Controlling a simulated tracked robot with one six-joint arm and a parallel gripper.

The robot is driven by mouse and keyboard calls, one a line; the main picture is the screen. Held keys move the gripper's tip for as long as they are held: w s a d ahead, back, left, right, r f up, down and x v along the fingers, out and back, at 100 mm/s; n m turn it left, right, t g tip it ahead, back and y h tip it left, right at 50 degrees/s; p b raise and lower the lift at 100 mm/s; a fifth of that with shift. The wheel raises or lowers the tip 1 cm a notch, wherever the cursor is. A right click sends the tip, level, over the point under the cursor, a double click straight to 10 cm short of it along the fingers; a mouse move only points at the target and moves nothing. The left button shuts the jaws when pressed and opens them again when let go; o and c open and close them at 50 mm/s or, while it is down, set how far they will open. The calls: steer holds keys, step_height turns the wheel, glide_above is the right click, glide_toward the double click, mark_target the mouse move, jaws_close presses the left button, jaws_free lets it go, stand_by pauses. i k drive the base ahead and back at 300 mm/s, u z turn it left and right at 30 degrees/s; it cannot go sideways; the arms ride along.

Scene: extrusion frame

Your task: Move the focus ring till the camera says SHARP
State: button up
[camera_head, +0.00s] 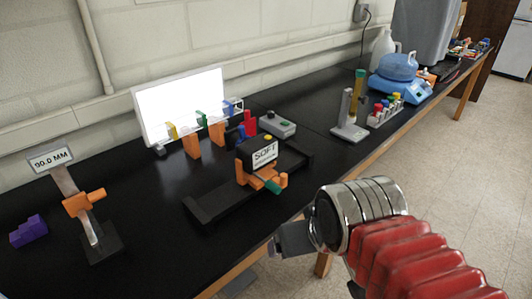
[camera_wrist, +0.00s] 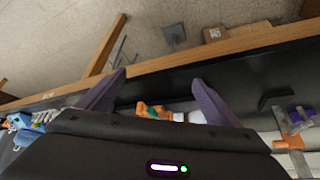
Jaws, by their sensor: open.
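The camera (camera_head: 263,152) is a dark box with a yellow button on top and a white label reading SOFT. It stands on a long black rail (camera_head: 215,207). Low on its front is an orange part (camera_head: 252,181) with a green-tipped lever (camera_head: 276,185), which I take for the focus ring. My gripper (camera_head: 280,243) is at the table's front edge, nearer the viewer and apart from the camera. In the wrist view its two purple fingers (camera_wrist: 158,82) are spread and empty. The orange part (camera_wrist: 147,109) shows between them, lower in the picture; the camera is partly hidden by my gripper body.
A bright white panel (camera_head: 180,104) stands behind orange posts with coloured clips. A grey button box (camera_head: 277,123) is behind the camera. At left are a stand with a 90.0 MM sign (camera_head: 50,158) and a purple block (camera_head: 28,231). A tube rack (camera_head: 386,112) is at right.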

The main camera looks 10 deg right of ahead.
mark_target(241, 128)
steer(key=k, duration=0.65)
steer(key=u, duration=0.05)
steer(key=i, duration=0.55)
steer(key=u, duration=0.7)
steer(key=i, duration=0.7)
steer(key=u, duration=0.45)
